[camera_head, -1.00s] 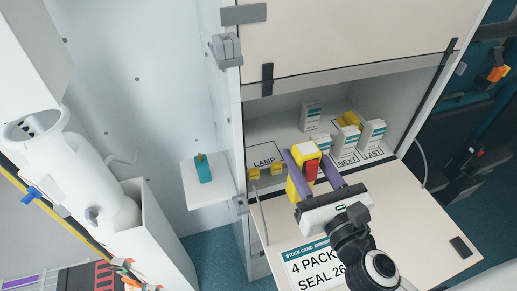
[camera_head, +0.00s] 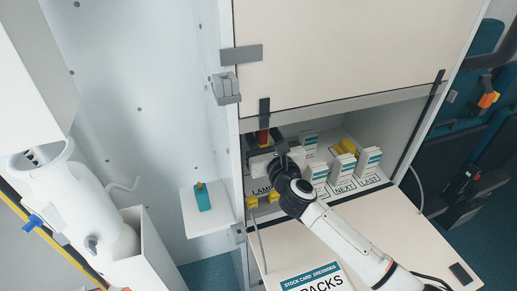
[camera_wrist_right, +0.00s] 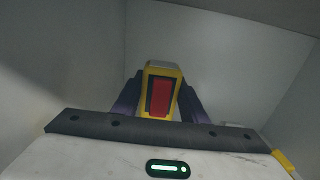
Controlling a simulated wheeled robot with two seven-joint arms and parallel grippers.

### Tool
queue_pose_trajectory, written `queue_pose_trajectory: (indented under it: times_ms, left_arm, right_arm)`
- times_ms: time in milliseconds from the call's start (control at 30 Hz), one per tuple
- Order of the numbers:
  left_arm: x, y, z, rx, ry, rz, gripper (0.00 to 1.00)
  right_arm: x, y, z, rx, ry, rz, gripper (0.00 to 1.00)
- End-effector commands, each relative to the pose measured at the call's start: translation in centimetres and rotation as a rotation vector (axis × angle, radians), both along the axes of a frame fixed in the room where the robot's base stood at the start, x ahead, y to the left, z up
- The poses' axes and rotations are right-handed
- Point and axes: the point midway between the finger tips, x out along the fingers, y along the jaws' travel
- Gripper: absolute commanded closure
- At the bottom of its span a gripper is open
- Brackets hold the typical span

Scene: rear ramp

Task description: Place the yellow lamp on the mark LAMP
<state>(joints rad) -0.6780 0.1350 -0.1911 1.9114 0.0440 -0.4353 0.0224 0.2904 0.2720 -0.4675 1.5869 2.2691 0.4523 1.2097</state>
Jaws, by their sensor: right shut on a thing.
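The yellow lamp (camera_wrist_right: 160,72) with its red front (camera_wrist_right: 159,98) stands upright between the two purple fingers of my right gripper (camera_wrist_right: 161,90), which is shut on it. In the head view only a sliver of the lamp (camera_head: 263,136) shows deep in the open cabinet compartment, near its left side; my gripper and wrist hide the rest. The mark LAMP (camera_head: 262,190) is on the compartment floor at the front left, partly covered by my wrist. The gripper is behind the lettering. I cannot tell if the lamp touches the floor. My left gripper is not in view.
White packs stand right of my wrist, by the marks NEXT (camera_head: 345,188) and LAST (camera_head: 370,180). Yellow items (camera_head: 345,147) lie behind them. Yellow blocks (camera_head: 263,200) sit at the front left edge. The lowered flap (camera_head: 400,225) carries a stock card (camera_head: 312,277). A teal bottle (camera_head: 203,198) stands on a side shelf.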

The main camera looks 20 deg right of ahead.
Motion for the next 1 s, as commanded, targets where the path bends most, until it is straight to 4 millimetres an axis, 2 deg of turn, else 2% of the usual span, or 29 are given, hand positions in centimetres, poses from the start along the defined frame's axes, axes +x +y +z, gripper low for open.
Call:
queue_pose_trajectory:
  times_ms: [33,233,467,933,967,1000]
  left_arm:
    - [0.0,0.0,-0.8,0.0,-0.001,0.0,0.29]
    - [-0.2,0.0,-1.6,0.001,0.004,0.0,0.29]
    - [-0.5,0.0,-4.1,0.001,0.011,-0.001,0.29]
    - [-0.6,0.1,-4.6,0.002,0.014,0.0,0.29]
    - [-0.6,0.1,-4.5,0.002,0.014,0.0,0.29]
    - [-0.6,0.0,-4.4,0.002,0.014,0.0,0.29]
  right_arm:
    - [-0.1,0.1,-1.4,0.0,0.002,0.001,0.88]
    - [-0.2,0.0,-2.8,0.001,0.0,0.0,0.88]
    - [-0.2,0.0,-6.6,0.001,0.0,0.0,0.88]
    - [0.1,0.0,-7.4,0.0,-0.001,0.0,0.88]
    - [0.1,0.0,-7.4,0.0,0.0,0.0,0.59]
    - [0.1,0.0,-7.3,0.0,0.0,0.0,0.53]
